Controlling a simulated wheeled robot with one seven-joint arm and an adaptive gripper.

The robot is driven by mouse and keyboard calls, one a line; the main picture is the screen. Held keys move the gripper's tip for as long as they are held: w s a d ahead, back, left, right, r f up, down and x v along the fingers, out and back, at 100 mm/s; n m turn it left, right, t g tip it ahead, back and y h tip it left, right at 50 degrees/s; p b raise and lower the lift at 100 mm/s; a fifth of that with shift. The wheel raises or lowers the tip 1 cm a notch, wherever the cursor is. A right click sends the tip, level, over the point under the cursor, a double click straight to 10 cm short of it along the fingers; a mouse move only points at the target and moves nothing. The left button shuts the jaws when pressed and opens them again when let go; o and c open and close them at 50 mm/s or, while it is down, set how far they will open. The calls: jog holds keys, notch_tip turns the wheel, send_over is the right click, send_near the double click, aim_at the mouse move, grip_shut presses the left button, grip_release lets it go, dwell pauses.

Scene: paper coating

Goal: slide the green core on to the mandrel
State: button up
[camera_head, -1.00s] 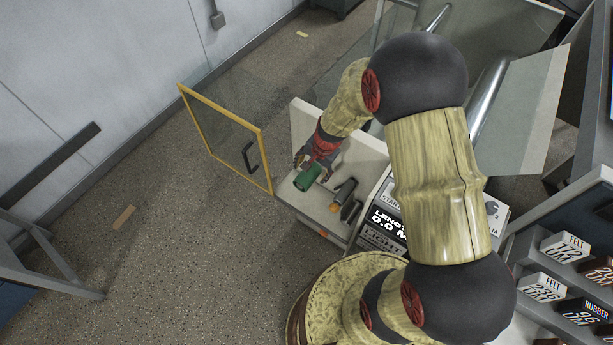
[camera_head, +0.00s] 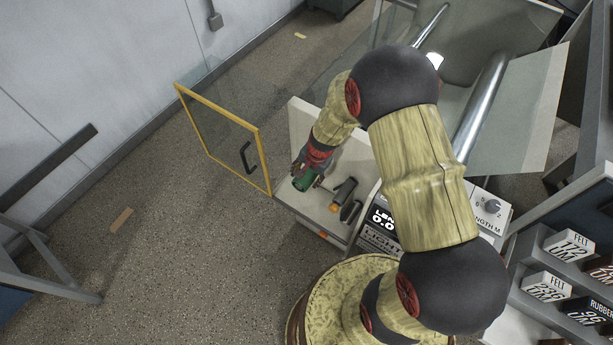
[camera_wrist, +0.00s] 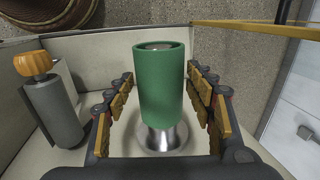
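The green core (camera_wrist: 162,85) stands in the wrist view with its open end at the top. A grey end shows inside that opening, and the shiny metal mandrel (camera_wrist: 163,138) flares out at the core's other end. The core appears to be around the mandrel; how far along it sits is hard to tell. My gripper (camera_wrist: 161,78) is open, with its yellow-padded fingers on both sides of the core and small gaps visible. In the head view, the core (camera_head: 304,180) is at my gripper (camera_head: 307,172), partly hidden by it.
A grey cylinder with an orange knob (camera_wrist: 48,100) stands left of the fingers in the wrist view. A yellow-framed glass door (camera_head: 264,160) stands open left of the pale machine tray (camera_head: 310,207). Label boxes (camera_head: 567,245) sit at right.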

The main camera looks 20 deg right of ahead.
jog(key=c, duration=0.9)
jog(key=shift+r, duration=0.15)
jog(key=s+a, duration=1)
jog(key=a, duration=0.4)
jog(key=shift+s+p, duration=0.15)
jog(key=shift+p, duration=0.25)
